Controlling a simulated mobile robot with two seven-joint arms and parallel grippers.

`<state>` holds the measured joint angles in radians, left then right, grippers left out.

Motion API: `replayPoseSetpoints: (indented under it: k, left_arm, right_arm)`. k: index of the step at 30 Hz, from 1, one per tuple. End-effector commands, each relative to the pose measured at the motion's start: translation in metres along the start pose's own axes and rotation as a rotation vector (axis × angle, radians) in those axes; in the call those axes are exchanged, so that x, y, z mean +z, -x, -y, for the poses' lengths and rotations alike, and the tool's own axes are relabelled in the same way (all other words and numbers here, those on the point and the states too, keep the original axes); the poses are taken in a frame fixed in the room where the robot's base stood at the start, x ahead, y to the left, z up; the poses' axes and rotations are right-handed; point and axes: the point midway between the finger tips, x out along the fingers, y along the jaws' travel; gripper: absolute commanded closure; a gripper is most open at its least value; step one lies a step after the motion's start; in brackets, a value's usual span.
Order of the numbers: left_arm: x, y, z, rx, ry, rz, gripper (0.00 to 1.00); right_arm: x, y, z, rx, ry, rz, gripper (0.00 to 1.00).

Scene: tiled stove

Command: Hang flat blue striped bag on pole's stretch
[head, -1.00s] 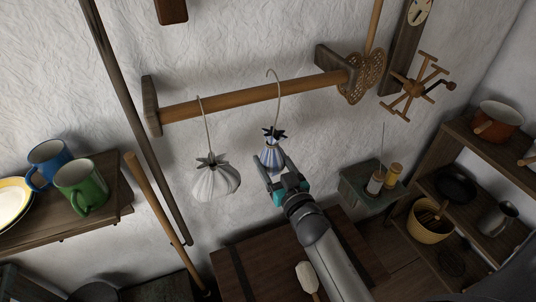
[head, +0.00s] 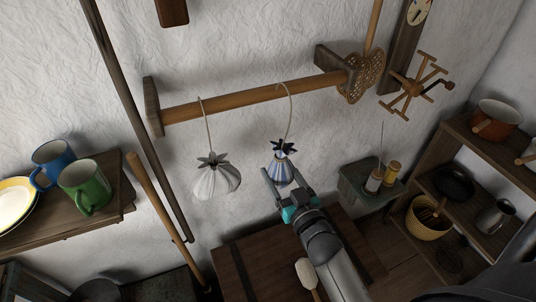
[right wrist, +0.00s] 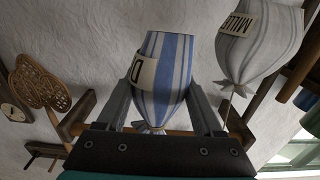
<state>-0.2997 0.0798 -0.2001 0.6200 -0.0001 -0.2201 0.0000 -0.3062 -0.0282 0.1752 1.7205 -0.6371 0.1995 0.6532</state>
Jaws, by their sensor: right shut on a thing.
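The blue striped bag (head: 284,172) is flat and narrow, with a dark gathered neck and a pale cord hook (head: 291,108). My right gripper (head: 285,187) is shut on the bag's lower body, below the pole. In the right wrist view the bag (right wrist: 168,78) sits between my two fingers, its label partly hidden. The hook's curved top is at the wooden pole (head: 235,97), right of its middle; I cannot tell whether it bears on the pole. My left gripper is not in view.
A grey-white striped bag (head: 216,178) hangs from the pole to the left. A small shelf with spools (head: 372,182) is to the right. A woven beater (head: 362,77) hangs near the pole's right bracket. A long dark pole (head: 135,115) leans at left.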

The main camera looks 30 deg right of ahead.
Motion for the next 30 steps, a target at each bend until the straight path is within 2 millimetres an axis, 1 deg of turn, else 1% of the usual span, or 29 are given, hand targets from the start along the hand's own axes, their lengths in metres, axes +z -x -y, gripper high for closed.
replayPoseSetpoints:
  k: [5,7,24,30]
  left_arm:
    - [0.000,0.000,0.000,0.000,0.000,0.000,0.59]
    - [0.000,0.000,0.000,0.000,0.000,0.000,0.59]
    - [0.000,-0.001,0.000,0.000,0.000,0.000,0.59]
    - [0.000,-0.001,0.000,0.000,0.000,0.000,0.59]
  right_arm:
    - [0.000,0.000,0.000,0.000,-0.001,-0.001,0.76]
    - [0.001,0.003,0.000,0.000,-0.001,0.000,0.76]
    - [0.019,0.055,0.000,0.000,-0.001,0.001,0.76]
    - [0.020,0.060,0.000,0.001,-0.001,-0.001,0.76]
